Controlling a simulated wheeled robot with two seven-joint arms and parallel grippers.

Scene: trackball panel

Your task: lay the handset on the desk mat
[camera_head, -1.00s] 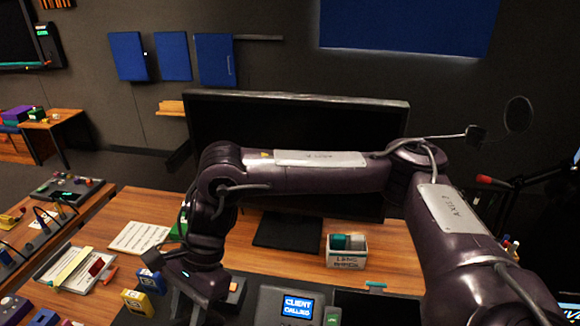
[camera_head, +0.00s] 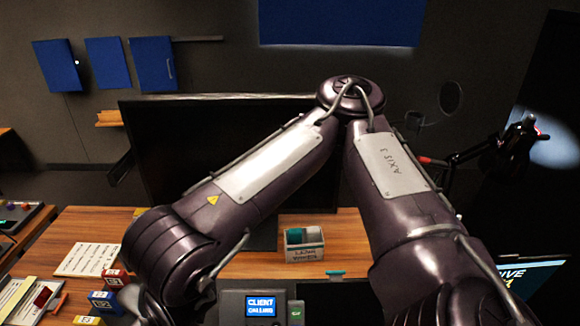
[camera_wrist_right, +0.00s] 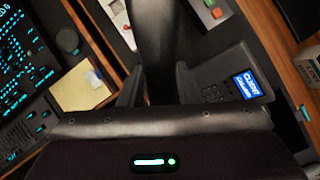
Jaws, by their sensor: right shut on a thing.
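My right gripper (camera_wrist_right: 159,88) is shut on the dark handset (camera_wrist_right: 152,40), which stands out between its two fingers in the right wrist view. The handset's far end runs past the top edge there. The phone base (camera_wrist_right: 215,88), with its lit blue "CLIENT CALLING" screen, is just right of the gripper; it also shows at the bottom of the head view (camera_head: 232,306). In the head view my right arm hides its own gripper and the handset. No surface is clearly recognisable as the desk mat. My left gripper is not in view.
A large monitor (camera_head: 150,130) stands at the back of the wooden desk. A small labelled box (camera_head: 304,252) sits in front of it. A paper sheet (camera_head: 88,259) and small coloured boxes (camera_head: 105,300) lie at left. A yellow note (camera_wrist_right: 80,88) lies beside a button console (camera_wrist_right: 22,75).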

